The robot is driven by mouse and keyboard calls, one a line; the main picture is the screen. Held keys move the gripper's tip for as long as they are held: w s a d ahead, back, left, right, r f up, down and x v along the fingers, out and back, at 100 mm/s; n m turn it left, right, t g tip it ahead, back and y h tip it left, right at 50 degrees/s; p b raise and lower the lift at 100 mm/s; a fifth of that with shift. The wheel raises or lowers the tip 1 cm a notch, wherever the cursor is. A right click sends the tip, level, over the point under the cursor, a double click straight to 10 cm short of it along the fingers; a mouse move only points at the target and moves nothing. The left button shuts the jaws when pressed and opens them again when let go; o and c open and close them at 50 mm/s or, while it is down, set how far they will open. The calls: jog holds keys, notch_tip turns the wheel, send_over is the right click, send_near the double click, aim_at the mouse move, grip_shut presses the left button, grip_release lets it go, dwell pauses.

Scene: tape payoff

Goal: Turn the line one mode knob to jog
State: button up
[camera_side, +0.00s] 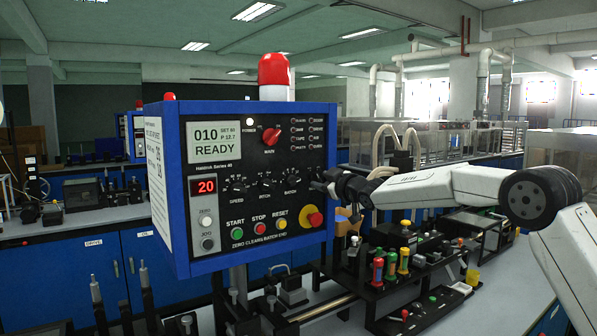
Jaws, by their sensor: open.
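A blue-framed control box with a black panel (217,176) stands at centre left. Its display (213,141) reads 010 and READY. A red rotary knob (271,136) sits at the upper middle. Below it is a row of black knobs, with the left (238,186), middle (265,183) and right (291,180) ones in clear view. No knob can be read as line one mode; a knob at the panel's right edge may be hidden by my gripper. My gripper (325,185) is open at that right edge, level with the knob row. Contact cannot be told.
Start, stop and reset buttons (259,228) and a red emergency button (314,217) lie below the knobs. A red beacon (273,70) tops the box. Coloured-handled fixtures (391,262) crowd the bench under my arm. Posts (97,292) stand at front left.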

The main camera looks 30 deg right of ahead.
jog(key=shift+w, duration=0.35)
grip_shut()
jog(key=shift+m, duration=0.4)
jog(key=m, duration=1.1)
dwell(0.4)
dwell(0.4)
